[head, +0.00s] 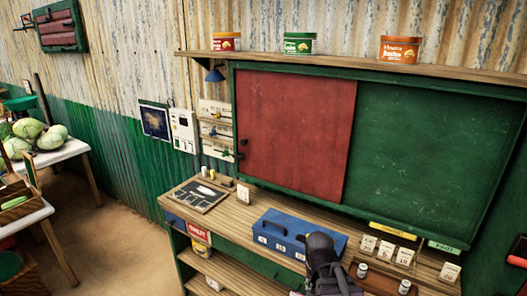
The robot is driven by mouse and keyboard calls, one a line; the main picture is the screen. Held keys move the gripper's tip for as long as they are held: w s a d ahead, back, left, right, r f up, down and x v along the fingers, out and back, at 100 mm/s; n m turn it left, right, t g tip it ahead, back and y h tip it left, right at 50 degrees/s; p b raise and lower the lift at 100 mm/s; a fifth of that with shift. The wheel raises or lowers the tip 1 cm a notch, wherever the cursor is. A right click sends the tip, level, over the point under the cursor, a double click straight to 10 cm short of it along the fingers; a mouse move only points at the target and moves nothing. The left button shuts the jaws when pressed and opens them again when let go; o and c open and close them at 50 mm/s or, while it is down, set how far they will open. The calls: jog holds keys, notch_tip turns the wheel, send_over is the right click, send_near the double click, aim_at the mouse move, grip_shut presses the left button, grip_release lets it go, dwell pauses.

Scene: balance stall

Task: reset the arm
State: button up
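A dark part of my arm, which looks like its gripper end (321,246), rises from the bottom edge of the head view, right of centre. It stands in front of the wooden counter (232,216) and overlaps the right part of a blue box (275,237) with pale labels. The fingers cannot be made out, so I cannot tell whether the gripper is open or shut, or holds anything. Most of the arm is below the picture.
A slate-like tray (200,195) lies on the counter's left. Small numbered cards (386,250) stand at the right, near a brown tray (375,279). Behind are a red panel (295,135) and green board (430,150). Three tubs line the shelf (350,66). Open floor (115,225) lies left.

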jog(key=s+n, duration=0.1)
jog(key=s+d+n, duration=0.1)
jog(key=n, duration=0.1)
jog(key=shift+s+d+n+g+y, duration=0.1)
jog(key=shift+s+n+g+y, duration=0.2)
jog(key=shift+y, duration=0.1)
dwell(1.9)
